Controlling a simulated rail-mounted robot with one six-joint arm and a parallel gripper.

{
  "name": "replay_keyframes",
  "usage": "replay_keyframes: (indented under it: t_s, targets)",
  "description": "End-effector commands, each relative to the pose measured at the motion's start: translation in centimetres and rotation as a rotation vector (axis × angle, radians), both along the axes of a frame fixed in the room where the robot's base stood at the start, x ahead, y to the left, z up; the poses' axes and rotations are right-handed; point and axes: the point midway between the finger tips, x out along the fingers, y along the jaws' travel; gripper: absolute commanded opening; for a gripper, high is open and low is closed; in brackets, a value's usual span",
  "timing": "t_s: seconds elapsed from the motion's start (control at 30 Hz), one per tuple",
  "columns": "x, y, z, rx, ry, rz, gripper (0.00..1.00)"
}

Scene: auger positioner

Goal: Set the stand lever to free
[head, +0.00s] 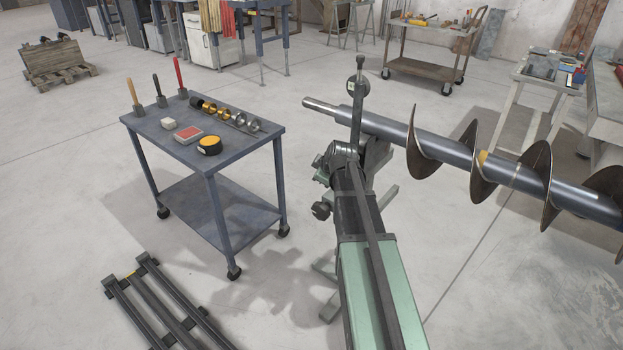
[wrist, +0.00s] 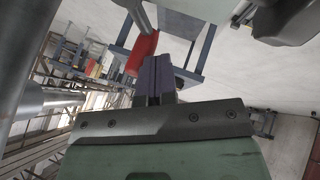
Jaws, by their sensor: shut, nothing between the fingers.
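In the wrist view, my gripper (wrist: 155,78) is shut and empty. A red grip (wrist: 143,52) on a grey rod, which looks like a lever handle, lies just beyond and left of the fingertips. I cannot tell whether they touch. In the head view, a dark upright bar (head: 357,105) with a round top rises at the stand, next to the auger's shaft end. I cannot tell whether it is the stand lever. No red grip shows at the stand there, and I cannot make out my gripper in that view. No lever marking is readable.
The auger (head: 450,145) extends right from the stand with wide flights. A blue-grey cart (head: 245,145) with tools and small parts stands to the left. Dark rails (head: 160,305) lie on the floor at lower left. Open floor lies between the cart and the rear benches.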

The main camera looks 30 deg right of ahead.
Motion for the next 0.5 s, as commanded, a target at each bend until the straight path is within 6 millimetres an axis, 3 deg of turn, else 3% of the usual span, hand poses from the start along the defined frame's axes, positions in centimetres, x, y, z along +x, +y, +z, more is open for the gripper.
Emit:
replay_keyframes:
  t_s: [0.5]
  targets:
    - [0.73,-0.59,0.01,0.0,0.0,0.0,0.0]
